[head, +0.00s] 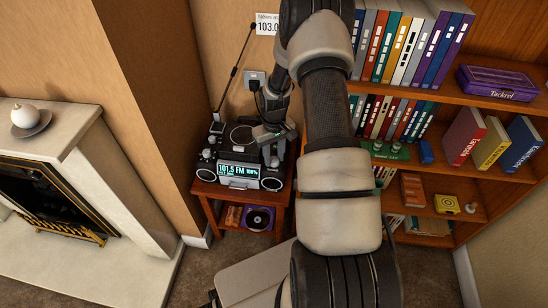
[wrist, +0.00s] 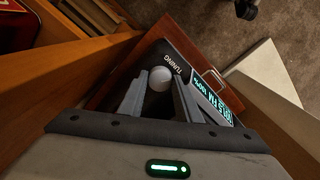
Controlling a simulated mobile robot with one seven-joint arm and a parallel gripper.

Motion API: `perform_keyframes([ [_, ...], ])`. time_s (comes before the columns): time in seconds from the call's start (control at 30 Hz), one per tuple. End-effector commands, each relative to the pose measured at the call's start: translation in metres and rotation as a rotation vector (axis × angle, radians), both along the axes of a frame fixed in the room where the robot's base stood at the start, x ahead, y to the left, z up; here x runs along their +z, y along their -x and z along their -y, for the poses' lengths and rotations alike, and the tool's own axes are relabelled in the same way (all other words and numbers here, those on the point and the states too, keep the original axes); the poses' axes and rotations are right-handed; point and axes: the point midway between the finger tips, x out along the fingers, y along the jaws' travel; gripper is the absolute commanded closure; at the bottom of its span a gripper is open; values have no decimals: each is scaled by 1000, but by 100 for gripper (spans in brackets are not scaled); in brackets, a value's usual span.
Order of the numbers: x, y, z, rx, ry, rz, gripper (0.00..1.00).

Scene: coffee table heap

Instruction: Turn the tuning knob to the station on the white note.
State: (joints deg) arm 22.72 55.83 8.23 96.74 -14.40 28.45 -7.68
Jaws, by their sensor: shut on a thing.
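The radio (head: 238,160) stands on a small wooden side table (head: 201,189). Its lit display (head: 238,170) reads 101.5 FM and 100%. The white note (head: 266,24) is on the wall above; "103.0" shows, and my arm covers its right part. In the wrist view, the pale round tuning knob (wrist: 160,77) sits beside the word TUNING on the dark radio top. My gripper (wrist: 160,86) is shut on the knob, with one finger on each side. In the head view my gripper (head: 272,142) is at the radio's right side, and the knob is hard to make out.
An antenna (head: 234,72) rises at the radio's left back. A wall outlet (head: 255,80) is behind it. A bookcase (head: 430,165) with books and boxes stands close on the right. A white fireplace (head: 58,150) is on the left. Carpet lies in front.

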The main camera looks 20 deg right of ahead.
Motion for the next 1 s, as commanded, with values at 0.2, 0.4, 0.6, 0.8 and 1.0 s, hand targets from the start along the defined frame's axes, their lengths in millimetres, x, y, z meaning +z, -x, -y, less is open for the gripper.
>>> perform_keyframes([
  [0.2, -1, 0, 0, -188, 1, 1, 92],
  [0.4, 0, 0, 0, -334, 1, 0, 92],
  [0.6, 0, 0, 0, -435, 0, 0, 92],
  [0.8, 0, 0, 0, -489, 0, 0, 92],
  [1.0, 0, 0, 0, -504, 0, 0, 92],
])
